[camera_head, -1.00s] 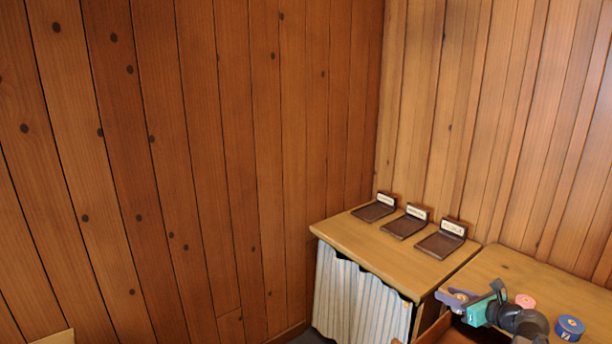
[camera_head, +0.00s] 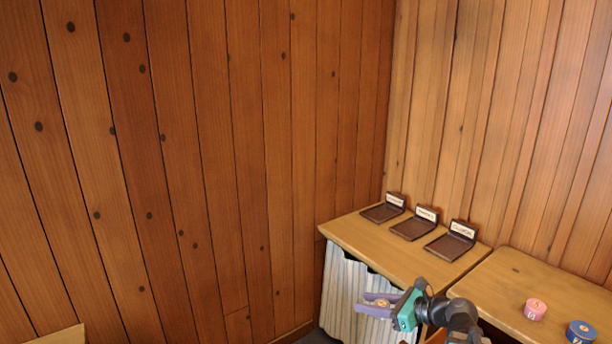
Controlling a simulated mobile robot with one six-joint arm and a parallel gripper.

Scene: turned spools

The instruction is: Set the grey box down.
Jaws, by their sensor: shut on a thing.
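My gripper (camera_head: 377,304), with lavender fingers on a teal body, is at the lower middle, in front of the striped curtain in the picture. It is shut on a small pale thing, taken as the grey box (camera_head: 382,303). The box is mostly hidden between the fingers and its colour is hard to tell. It is held in the air. Three dark brown trays with upright label plates stand in a row on the corner cabinet: a left tray (camera_head: 379,214), a middle tray (camera_head: 411,230) and a right tray (camera_head: 447,247). All three look empty; their labels are too small to read.
A pink round box (camera_head: 535,309) and a blue round box (camera_head: 581,332) stand on the right-hand wooden table (camera_head: 517,279). The cabinet top (camera_head: 352,228) is bare in front of the trays. A striped curtain (camera_head: 348,290) hangs below it. Wood-panelled walls close the corner behind.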

